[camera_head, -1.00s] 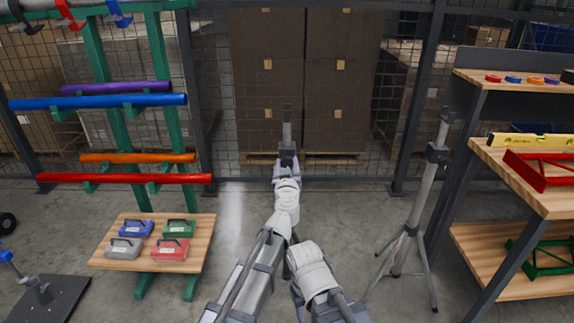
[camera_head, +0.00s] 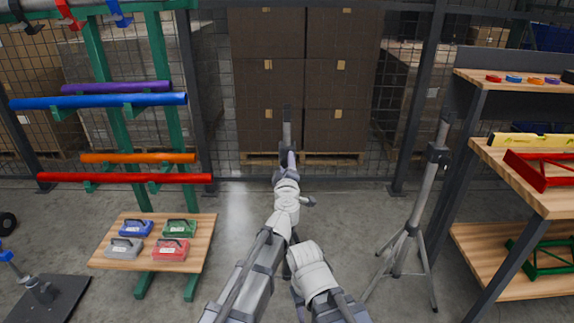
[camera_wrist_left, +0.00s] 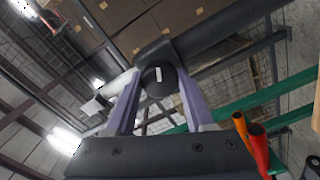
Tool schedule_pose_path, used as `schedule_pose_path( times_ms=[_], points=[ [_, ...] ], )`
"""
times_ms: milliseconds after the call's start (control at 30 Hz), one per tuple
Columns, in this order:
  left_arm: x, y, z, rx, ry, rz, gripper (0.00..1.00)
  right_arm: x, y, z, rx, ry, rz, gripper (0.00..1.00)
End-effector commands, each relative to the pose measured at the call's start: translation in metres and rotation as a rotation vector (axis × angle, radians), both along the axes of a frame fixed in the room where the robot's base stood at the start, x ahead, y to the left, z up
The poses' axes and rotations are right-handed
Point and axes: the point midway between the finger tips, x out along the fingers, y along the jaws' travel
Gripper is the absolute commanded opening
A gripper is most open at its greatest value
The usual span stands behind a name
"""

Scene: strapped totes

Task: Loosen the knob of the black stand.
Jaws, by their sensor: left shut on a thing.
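The black stand shows in the head view as a dark upright post (camera_head: 287,118) in front of the stacked boxes. Its lower part is hidden behind my left arm. In the left wrist view its black collar and tube (camera_wrist_left: 215,38) cross the top. The round black knob (camera_wrist_left: 158,82) has a white mark on its face and sits between the two purple-grey fingers. My left gripper (camera_head: 287,158) is shut on this knob; the fingers also show in the wrist view. My right arm shows low in the head view, but its gripper is out of sight.
A grey tripod stand (camera_head: 410,226) with a black clamp is to the right. Beyond it is a wooden shelf (camera_head: 520,188). The floor between is clear.

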Motion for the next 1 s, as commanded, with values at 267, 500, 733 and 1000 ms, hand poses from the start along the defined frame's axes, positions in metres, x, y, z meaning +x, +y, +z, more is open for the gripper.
schedule_pose_path(
  times_ms=[267,500,733,1000],
  points=[
    [-0.0004,0.0005,-0.0006,-0.262,0.000,0.000,0.00,0.0000,-0.0001,-0.0006,0.000,0.000,0.000,0.50],
    [-0.0004,0.0005,-0.0010,-0.491,0.000,0.000,0.00,0.0001,-0.0001,-0.0010,0.000,0.000,0.000,0.50],
    [-0.0005,0.0005,-0.0014,-0.709,0.000,0.000,0.00,0.0000,0.0000,-0.0013,0.000,0.000,0.000,0.50],
    [-0.0006,0.0003,-0.0017,-0.965,0.000,0.000,0.00,0.0000,-0.0001,-0.0017,0.000,0.000,0.000,0.50]
  ],
)
